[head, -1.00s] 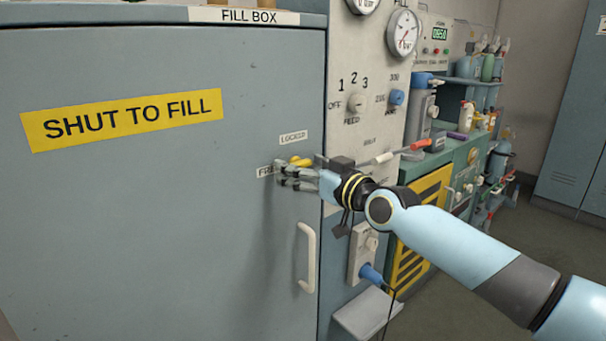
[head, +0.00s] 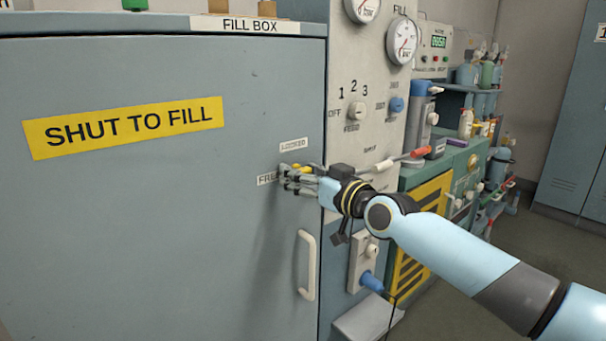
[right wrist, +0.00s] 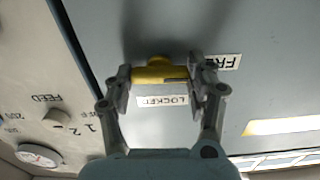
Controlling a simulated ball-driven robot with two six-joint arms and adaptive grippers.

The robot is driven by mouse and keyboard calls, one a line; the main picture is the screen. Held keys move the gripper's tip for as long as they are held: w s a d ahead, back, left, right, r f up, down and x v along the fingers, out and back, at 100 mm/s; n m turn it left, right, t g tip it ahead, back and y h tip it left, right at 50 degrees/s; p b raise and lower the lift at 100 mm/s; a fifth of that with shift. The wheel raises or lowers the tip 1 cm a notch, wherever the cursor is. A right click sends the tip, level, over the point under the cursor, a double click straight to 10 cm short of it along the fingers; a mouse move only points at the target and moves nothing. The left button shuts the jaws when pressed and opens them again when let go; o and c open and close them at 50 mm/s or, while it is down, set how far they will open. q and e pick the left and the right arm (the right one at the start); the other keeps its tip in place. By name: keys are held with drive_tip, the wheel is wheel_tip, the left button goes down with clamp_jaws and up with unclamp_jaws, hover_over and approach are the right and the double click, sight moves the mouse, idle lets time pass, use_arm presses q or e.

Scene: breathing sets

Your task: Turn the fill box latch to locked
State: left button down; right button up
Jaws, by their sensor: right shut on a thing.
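The fill box door (head: 150,230) is grey-blue and looks shut, with a yellow "SHUT TO FILL" sign (head: 124,130). Its small yellow latch (head: 304,167) is near the door's right edge, mostly hidden by my fingers in the head view. My right gripper (head: 289,181) is shut on the latch. In the right wrist view the yellow latch (right wrist: 160,74) lies roughly level between the fingertips of the gripper (right wrist: 160,80). The "FREE" label (head: 267,179) is left of the latch, partly covered. The "LOCKED" label (head: 294,145) is above it. My left gripper is not in view.
A white door handle (head: 307,265) stands below the gripper. Right of the door is a panel with gauges (head: 403,41), a feed knob (head: 356,111) and a lever with a red end (head: 419,153), close behind my wrist. A socket with a blue plug (head: 371,281) is below.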

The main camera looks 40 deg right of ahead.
sight(294, 123)
drive_tip(key=shift+m+p, duration=0.35)
drive_tip(key=shift+m, duration=3.95)
drive_tip(key=o, duration=1.2)
drive_tip(key=shift+d, duration=0.1)
wheel_tip(294, 123, up, 10)
drive_tip(key=shift+f, duration=0.1)
